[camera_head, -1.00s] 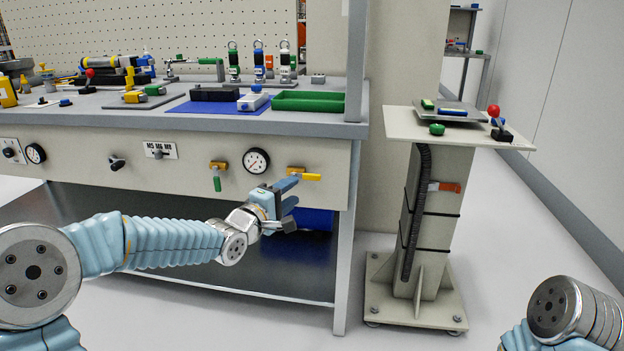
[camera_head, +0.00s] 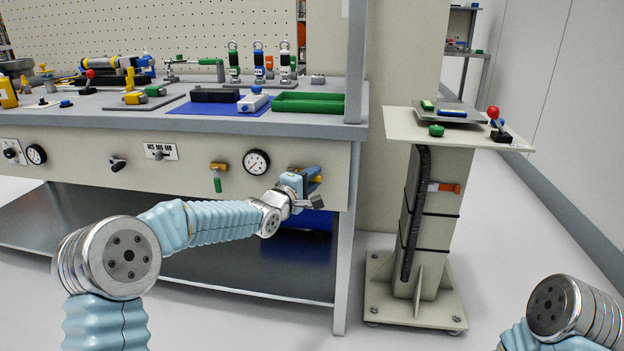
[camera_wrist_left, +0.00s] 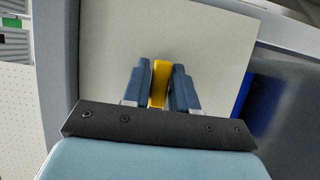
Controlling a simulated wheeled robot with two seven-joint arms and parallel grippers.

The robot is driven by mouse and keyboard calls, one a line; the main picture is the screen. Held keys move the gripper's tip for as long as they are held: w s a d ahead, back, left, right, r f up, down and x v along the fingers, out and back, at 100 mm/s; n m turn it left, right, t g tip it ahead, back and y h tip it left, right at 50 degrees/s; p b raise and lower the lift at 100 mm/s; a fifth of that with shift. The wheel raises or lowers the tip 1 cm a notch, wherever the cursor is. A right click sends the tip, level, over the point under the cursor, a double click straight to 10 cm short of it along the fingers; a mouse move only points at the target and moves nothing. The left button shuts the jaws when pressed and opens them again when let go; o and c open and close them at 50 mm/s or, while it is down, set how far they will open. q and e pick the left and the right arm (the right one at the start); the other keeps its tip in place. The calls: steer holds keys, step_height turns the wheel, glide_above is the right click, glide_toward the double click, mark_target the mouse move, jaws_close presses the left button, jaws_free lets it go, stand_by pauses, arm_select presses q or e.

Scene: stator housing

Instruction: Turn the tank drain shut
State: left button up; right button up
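The drain valve's yellow lever (camera_head: 316,179) is on the bench's front panel, right of the round gauge. My left gripper (camera_head: 313,180) is at this lever and hides most of it and the valve body. In the left wrist view the yellow lever (camera_wrist_left: 159,83) stands between the two blue fingers of my left gripper (camera_wrist_left: 160,86). The fingers are close on both sides of it; I cannot tell whether they press on it. A blue tank (camera_head: 312,219) shows under the bench behind my gripper. My right gripper is not in view.
A second valve with a green handle hanging down (camera_head: 217,184) is left of the gauge (camera_head: 256,162). A black knob (camera_head: 118,164) is farther left. The bench leg (camera_head: 346,240) stands just right of my left gripper. A pedestal (camera_head: 431,230) stands to the right.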

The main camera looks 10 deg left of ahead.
arm_select(q)
jaws_close()
steer(key=shift+f, duration=0.15)
steer(key=m, duration=0.1)
steer(key=f+m+g+y, duration=0.1)
steer(key=m, duration=0.1)
steer(key=shift+a+f+b, duration=0.1)
steer(key=shift+f+b, duration=0.15)
steer(key=shift+b, duration=0.15)
steer(key=shift+a+f+m+g+y+b, duration=0.45)
steer(key=shift+a+m+y+b, duration=0.45)
steer(key=shift+m+b, duration=0.7)
steer(key=shift+a+f+m+g+y+b, duration=0.2)
steer(key=shift+a+f+m+y+b, duration=0.4)
steer(key=shift+m+y+b, duration=1)
steer(key=shift+a+f+m+g+y+b, duration=0.5)
steer(key=shift+m+b, duration=0.7)
steer(key=shift+m, duration=0.9)
steer(key=shift+a, duration=0.3)
